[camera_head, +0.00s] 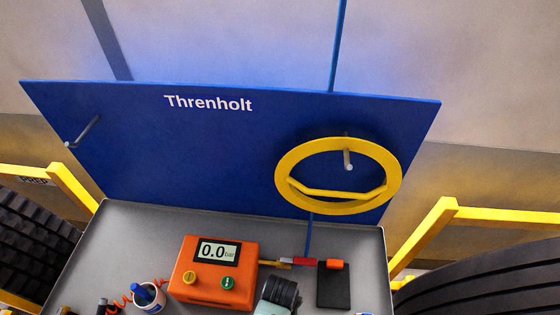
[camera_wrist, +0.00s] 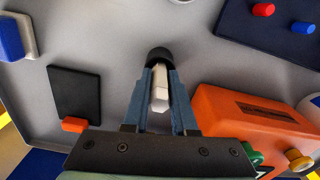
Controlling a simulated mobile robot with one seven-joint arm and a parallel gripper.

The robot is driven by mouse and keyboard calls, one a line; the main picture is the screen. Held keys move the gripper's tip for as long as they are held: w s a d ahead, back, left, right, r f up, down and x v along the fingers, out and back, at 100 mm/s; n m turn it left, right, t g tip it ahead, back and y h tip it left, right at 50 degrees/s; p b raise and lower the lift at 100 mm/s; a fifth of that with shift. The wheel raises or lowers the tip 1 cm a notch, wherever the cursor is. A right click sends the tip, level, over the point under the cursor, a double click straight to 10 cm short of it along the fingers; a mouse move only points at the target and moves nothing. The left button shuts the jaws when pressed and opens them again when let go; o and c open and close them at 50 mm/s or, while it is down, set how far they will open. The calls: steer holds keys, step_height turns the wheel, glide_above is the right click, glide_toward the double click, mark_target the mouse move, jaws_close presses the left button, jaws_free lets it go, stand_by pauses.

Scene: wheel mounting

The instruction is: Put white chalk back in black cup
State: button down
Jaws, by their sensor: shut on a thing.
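In the wrist view my gripper (camera_wrist: 160,72) points down over the grey tray, its two blue-grey fingers closed on the white chalk (camera_wrist: 160,92). The chalk shows as a pale stick between the fingers. The black cup (camera_wrist: 158,55) shows as a small dark round shape just beyond the fingertips, partly covered by the fingers and chalk. I cannot tell whether the chalk's far end is above the cup or inside it. In the head view the chalk and the cup cannot be made out.
An orange gauge box (camera_head: 213,273) reading 0.0 stands close beside the gripper. A black slab (camera_wrist: 75,95) with an orange block (camera_wrist: 74,125) lies on the other side. A blue panel (camera_head: 200,150) with a yellow ring (camera_head: 295,160) on a peg rises behind the tray.

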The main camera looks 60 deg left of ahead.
steer(key=shift+f, duration=0.15)
steer(key=c, duration=0.7)
jaws_free()
